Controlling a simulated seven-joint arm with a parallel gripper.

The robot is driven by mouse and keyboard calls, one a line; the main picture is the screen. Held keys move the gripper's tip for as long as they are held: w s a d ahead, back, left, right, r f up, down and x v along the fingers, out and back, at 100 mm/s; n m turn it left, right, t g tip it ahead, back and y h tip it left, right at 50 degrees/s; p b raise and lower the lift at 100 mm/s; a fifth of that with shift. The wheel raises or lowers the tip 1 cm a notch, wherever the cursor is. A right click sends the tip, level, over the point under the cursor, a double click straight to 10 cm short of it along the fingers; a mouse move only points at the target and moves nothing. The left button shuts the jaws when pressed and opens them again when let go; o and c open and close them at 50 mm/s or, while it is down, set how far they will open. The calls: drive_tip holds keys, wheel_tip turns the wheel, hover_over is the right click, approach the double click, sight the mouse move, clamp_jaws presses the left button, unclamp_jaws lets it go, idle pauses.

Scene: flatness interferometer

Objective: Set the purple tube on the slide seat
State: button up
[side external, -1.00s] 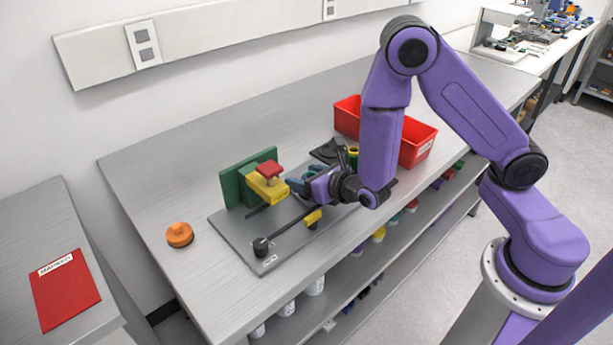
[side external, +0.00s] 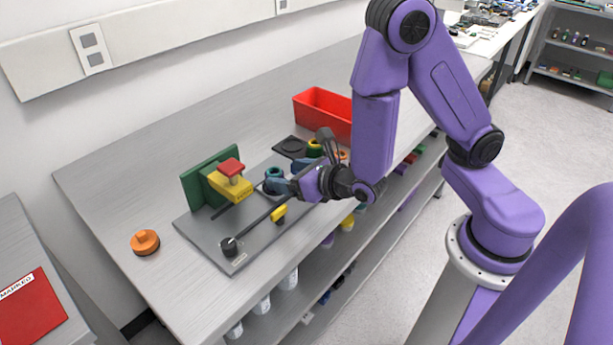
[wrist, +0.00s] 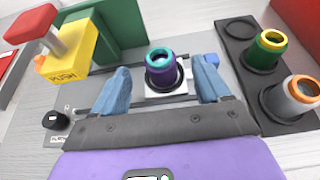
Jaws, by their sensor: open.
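The purple tube (wrist: 162,77) has a teal rim and stands upright in a dark ring on the pale block of the slide seat (wrist: 152,99). Its teal rim also shows in the side view (side external: 274,172); the lower part there is mostly hidden by a finger. My gripper (wrist: 163,68) is open, with one blue finger on each side of the tube and a visible gap to both. In the side view my gripper (side external: 280,186) is low over the grey base plate (side external: 208,231).
A yellow PUSH block (wrist: 66,62) with a red knob stands before a green plate (wrist: 122,22). A black holder (wrist: 238,35) bears a green yellow-rimmed tube (wrist: 265,50) and a grey orange-rimmed tube (wrist: 288,98), with one empty recess. A red bin (side external: 322,110) stands behind.

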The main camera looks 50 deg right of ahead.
drive_tip(key=shift+v, duration=2.4)
drive_tip(key=s+d+r+m+g+h, duration=0.4)
drive_tip(key=s+d+m+g+h, duration=0.2)
drive_tip(key=d+m, duration=0.55)
drive_tip(key=s+a+r+m+g+y, duration=0.2)
drive_tip(key=s+a+m+g+y, duration=0.4)
drive_tip(key=s+m, duration=0.6)
drive_tip(key=shift+s+a+r+g, duration=0.25)
drive_tip(key=shift+s+a+g, duration=0.25)
drive_tip(key=shift+a+g, duration=0.2)
